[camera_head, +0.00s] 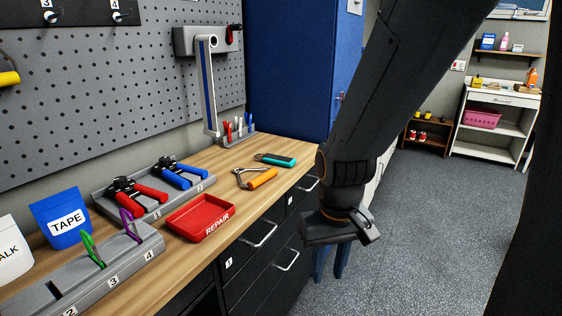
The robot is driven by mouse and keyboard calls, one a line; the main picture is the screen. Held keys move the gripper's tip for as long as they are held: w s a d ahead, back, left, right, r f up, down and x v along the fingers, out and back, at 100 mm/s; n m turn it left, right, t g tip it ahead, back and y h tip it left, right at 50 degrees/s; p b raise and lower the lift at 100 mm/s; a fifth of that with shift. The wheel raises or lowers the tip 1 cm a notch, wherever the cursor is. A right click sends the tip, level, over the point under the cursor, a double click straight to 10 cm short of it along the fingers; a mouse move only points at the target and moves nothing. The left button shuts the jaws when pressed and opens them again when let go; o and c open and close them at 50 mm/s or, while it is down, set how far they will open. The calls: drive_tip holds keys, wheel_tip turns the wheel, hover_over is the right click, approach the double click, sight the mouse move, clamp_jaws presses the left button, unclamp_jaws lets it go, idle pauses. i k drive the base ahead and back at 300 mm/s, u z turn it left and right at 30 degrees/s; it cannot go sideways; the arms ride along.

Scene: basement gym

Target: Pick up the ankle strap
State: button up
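My gripper (332,279) hangs at the end of my black arm, just off the right front edge of the wooden workbench (225,158). Two dark blue fingers point down with a gap between them, and nothing shows in the gap. I cannot clearly identify an ankle strap. A teal and black item (276,160) lies flat near the bench's right end, apart from my gripper; I cannot tell what it is. My arm hides part of the blue cabinet and the floor behind it.
A red REPAIR tray (201,232), an orange-handled tool (262,178), a rack with red and blue grips (154,207), a numbered grey holder (124,253) and a blue TAPE pouch (62,231) occupy the bench. White shelves (499,133) stand far right. The grey floor (425,225) between is open.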

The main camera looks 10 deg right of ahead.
sight(273, 159)
drive_tip(key=z, duration=1.8)
drive_tip(key=i, duration=1.5)
drive_tip(key=u, duration=3.3)
